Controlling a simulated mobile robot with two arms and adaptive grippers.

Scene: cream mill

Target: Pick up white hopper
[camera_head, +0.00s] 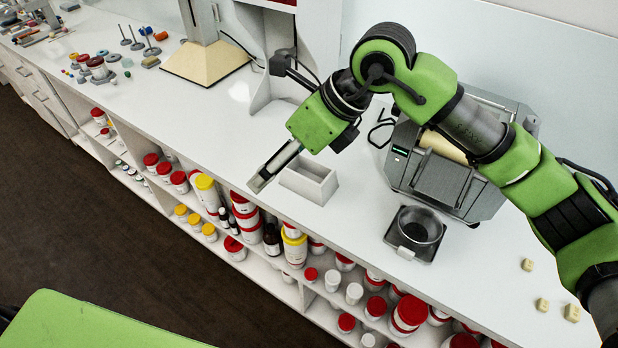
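A small white open-topped rectangular box, which looks like the white hopper (322,190), sits on the white counter near its front edge. My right arm comes in from the right and reaches over the counter. My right gripper (262,181) points down and to the left, just left of the hopper. I see a narrow gap of picture between them, but cannot tell their depth. The gripper shows nearly edge-on, so its finger opening is unclear. My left gripper is out of view.
A grey roller mill (437,181) stands behind, right of the hopper. A dark bowl (419,226) sits on a small base in front of it. Small pale cubes (572,313) lie at right. Shelves below hold jars.

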